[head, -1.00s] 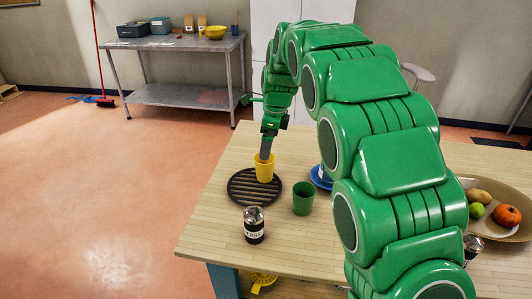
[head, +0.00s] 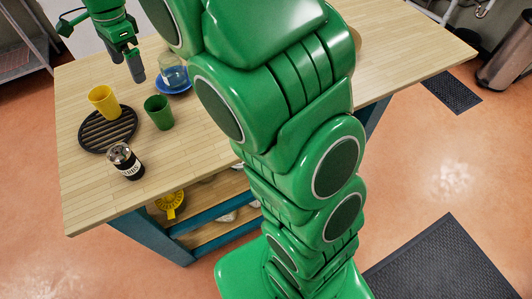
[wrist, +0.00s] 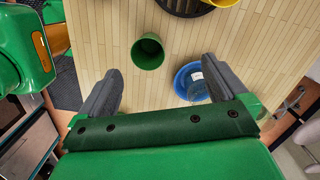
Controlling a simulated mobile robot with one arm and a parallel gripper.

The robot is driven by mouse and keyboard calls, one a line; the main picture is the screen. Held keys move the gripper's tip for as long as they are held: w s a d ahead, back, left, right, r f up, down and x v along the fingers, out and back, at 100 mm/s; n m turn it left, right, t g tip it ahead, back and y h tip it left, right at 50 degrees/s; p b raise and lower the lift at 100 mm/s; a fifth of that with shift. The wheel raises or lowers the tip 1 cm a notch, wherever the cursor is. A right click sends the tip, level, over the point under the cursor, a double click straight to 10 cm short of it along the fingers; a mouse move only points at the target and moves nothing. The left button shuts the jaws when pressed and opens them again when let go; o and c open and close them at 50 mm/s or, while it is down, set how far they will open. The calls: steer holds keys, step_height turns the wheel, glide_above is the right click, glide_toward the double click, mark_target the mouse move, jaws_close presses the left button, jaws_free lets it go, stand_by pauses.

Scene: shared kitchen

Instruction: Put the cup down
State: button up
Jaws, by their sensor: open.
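A yellow cup (head: 103,101) stands upright on a round dark slatted trivet (head: 122,133) near the table's left side. The cup's edge shows at the top of the wrist view (wrist: 222,2), beside part of the trivet (wrist: 184,6). My gripper (head: 131,66) is open and empty above the table, apart from the yellow cup, up and to its right in the head view. In the wrist view its two fingers (wrist: 160,85) are spread wide with nothing between them. A green cup (head: 158,111) stands on the bare tabletop right of the trivet; it also shows in the wrist view (wrist: 147,52).
A blue plate (head: 185,88) with a clear glass (head: 172,72) on it is close to my gripper. A dark labelled jar (head: 126,162) stands in front of the trivet. The wooden tabletop (head: 85,195) is clear at the front left.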

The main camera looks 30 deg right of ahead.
steer(key=s+d+r+n, duration=0.1)
steer(key=s+d+n, duration=0.2)
steer(key=s+d, duration=0.45)
steer(key=s+d+r+n, duration=0.1)
steer(key=s+d+n, duration=0.25)
steer(key=s, duration=0.65)
steer(key=s+d+f+n, duration=0.1)
steer(key=s+d+n, duration=0.1)
steer(key=s, duration=0.4)
steer(key=s+d+f+n+g, duration=0.1)
steer(key=s+d+f+n, duration=0.1)
steer(key=s, duration=0.5)
steer(key=s+d+f+n+h, duration=0.1)
steer(key=s+d+n, duration=0.1)
steer(key=s, duration=0.4)
steer(key=shift+s+d+f+n+g, duration=0.3)
steer(key=shift+d+n, duration=0.1)
steer(key=shift+n, duration=0.45)
